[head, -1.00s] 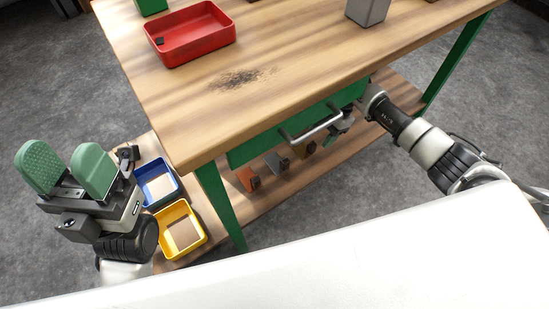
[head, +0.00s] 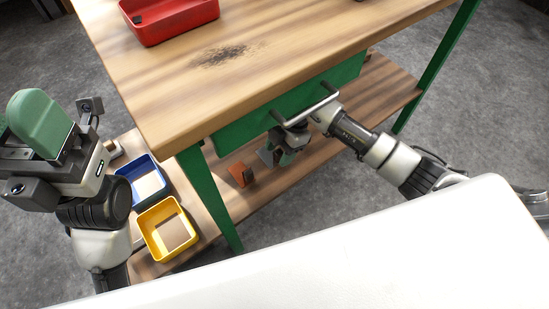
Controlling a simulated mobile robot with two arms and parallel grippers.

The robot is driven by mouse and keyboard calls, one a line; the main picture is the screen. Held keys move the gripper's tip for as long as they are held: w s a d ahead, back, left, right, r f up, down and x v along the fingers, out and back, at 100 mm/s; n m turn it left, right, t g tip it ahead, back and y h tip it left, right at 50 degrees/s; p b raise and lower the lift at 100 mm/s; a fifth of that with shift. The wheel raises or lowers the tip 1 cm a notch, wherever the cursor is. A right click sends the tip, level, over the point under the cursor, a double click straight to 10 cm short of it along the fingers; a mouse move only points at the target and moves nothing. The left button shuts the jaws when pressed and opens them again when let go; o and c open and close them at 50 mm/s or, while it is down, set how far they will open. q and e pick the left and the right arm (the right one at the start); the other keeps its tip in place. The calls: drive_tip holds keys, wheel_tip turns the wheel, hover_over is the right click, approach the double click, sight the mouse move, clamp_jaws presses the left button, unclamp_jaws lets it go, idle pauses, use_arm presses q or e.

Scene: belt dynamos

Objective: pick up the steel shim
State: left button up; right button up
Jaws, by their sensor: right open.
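A grey plate (head: 265,157) stands tilted on the lower shelf under the bench. It looks like the steel shim, though it is small and partly hidden. My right gripper (head: 287,155) is open under the drawer, beside the grey plate and just to its right. I cannot tell whether they touch. My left gripper (head: 14,122) is raised at the left edge, far from the plate. Its green fingers are apart and empty, one of them cut off by the frame.
An orange plate (head: 240,174) stands left of the grey one. The green drawer (head: 235,134) and its handle (head: 309,110) hang above my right gripper. Blue (head: 138,169) and yellow (head: 150,216) bins sit on the shelf's left end. A red tray (head: 178,27) is on the benchtop (head: 270,75).

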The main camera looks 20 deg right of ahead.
drive_tip(key=b+x, duration=0.1)
drive_tip(key=x, duration=0.1)
drive_tip(key=shift+a+f, duration=0.1)
drive_tip(key=shift+f, duration=0.25)
clamp_jaws()
drive_tip(key=shift+r, duration=0.2)
